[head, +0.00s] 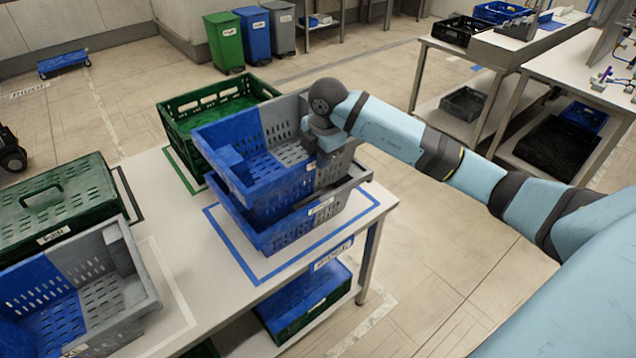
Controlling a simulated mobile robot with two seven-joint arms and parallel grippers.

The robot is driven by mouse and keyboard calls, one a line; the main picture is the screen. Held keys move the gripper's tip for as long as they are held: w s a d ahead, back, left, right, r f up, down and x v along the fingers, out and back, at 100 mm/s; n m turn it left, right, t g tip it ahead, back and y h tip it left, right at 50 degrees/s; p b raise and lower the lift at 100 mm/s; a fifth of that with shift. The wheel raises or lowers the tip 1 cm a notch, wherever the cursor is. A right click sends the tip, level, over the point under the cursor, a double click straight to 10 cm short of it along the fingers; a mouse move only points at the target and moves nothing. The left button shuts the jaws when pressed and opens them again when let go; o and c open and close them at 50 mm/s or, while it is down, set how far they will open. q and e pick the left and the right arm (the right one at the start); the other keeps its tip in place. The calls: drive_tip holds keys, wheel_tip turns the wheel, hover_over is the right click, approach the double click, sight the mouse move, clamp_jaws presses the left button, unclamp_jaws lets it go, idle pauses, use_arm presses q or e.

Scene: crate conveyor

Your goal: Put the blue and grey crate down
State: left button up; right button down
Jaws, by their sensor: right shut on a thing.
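A blue and grey crate (284,192) is at the far part of the table, its left half blue and its right half grey. My right gripper (322,148) is shut on its grey right side; the fingertips are partly hidden. The crate looks empty and slightly tilted. It is directly above a second blue and grey crate (290,236), which stands inside a blue outline (237,250) on the table. I cannot tell whether the two crates are fully seated together. My left gripper is not in view.
A green crate (182,132) stands just behind on the table. Another blue and grey crate (130,298) and a lidded green crate (60,205) are at the near left.

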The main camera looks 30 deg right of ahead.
wheel_tip(320, 180, down, 9)
drive_tip(key=shift+f+p, duration=0.1)
drive_tip(key=shift+p, duration=0.35)
drive_tip(key=shift+w, duration=0.1)
drive_tip(key=shift+f, duration=0.2)
drive_tip(key=shift+f+b, duration=0.35)
drive_tip(key=shift+b, duration=0.05)
drive_tip(key=c, duration=1)
unclamp_jaws()
